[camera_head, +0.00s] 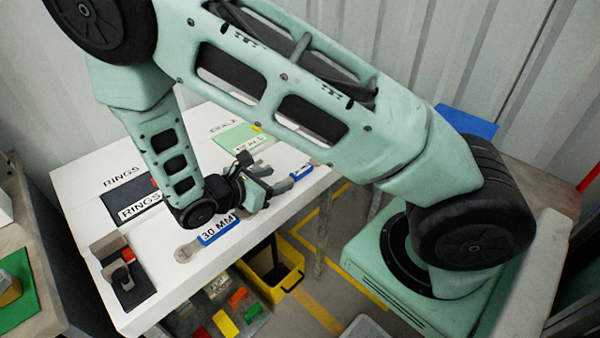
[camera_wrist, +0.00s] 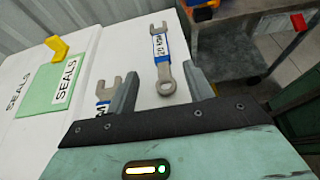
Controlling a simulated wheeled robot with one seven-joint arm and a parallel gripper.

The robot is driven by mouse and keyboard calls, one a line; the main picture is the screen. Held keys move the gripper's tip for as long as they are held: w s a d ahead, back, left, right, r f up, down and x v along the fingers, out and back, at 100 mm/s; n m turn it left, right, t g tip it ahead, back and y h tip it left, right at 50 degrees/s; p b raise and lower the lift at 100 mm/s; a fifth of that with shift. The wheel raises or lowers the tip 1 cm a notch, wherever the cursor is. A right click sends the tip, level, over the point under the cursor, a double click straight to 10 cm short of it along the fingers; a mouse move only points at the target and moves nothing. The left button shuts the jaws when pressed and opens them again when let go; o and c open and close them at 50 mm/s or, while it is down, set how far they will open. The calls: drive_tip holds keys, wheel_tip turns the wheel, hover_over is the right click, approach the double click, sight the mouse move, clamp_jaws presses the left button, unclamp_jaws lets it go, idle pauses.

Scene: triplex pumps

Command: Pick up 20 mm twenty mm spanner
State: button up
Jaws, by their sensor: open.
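The 20 mm spanner (camera_wrist: 161,52) lies on the white table, grey with a blue and white label. In the wrist view its open jaw points away from me and its ring end is nearest. My gripper (camera_wrist: 161,74) is open and empty, its two fingers on either side of the ring end in the picture. I cannot tell the height of the fingers above the table.
The 30 mm spanner (camera_head: 186,253) lies nearby; its jaw (camera_wrist: 102,87) shows left of my left finger. A green SEALS mat (camera_wrist: 45,98) with a yellow piece is further left. A RINGS mat (camera_head: 133,205) and black fixture (camera_head: 128,282) share the table. A yellow bin (camera_head: 288,284) stands below.

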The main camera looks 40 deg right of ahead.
sight(294, 174)
drive_tip(key=x, duration=0.5)
drive_tip(key=shift+s+d, duration=0.1)
drive_tip(key=shift+c, duration=0.3)
clamp_jaws()
drive_tip(key=shift+r, duration=0.15)
